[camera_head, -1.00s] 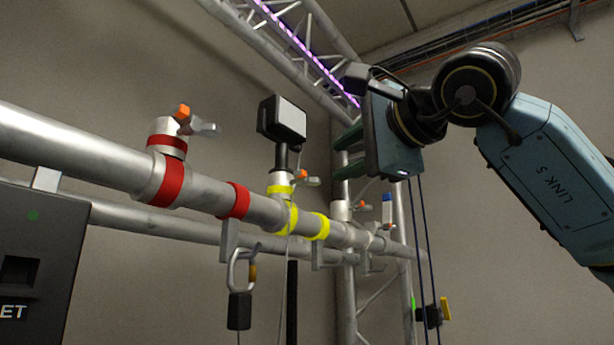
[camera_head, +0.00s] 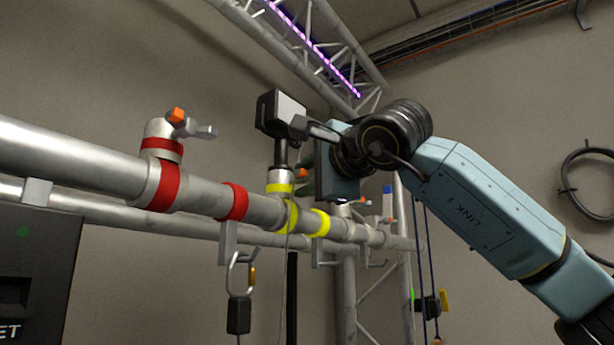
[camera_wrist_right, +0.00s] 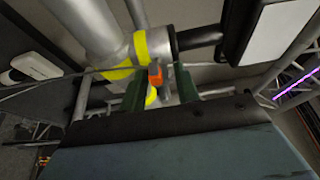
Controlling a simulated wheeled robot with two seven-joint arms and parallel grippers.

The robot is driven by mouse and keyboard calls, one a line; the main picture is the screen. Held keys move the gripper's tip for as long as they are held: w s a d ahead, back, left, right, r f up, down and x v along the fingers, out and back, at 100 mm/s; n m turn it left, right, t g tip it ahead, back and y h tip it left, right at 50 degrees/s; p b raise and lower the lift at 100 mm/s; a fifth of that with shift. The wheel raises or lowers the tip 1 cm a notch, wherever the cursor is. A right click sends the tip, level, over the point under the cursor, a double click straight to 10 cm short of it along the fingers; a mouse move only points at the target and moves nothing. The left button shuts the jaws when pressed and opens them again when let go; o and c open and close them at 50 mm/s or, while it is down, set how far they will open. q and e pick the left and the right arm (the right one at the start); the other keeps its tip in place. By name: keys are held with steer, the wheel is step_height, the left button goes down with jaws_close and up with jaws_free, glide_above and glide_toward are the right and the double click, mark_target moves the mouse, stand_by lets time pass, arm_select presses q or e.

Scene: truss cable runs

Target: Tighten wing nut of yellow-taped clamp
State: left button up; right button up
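The yellow-taped clamp (camera_head: 281,178) sits on the long silver pipe, with yellow bands on it and beside it; its taped body also shows in the right wrist view (camera_wrist_right: 142,48). Its wing nut has an orange tip (camera_wrist_right: 155,75). My right gripper (camera_wrist_right: 160,88) is open, with one green finger on each side of the wing nut. I cannot tell whether either finger touches it. My left gripper is not in view.
A black box-shaped device (camera_head: 281,114) stands on a post above the yellow clamp, close to my right gripper. A red-taped clamp (camera_head: 163,165) with an orange-tipped wing nut is nearer on the pipe. A carabiner (camera_head: 240,272) hangs below. Thin cables hang at right.

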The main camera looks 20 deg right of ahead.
jaws_close()
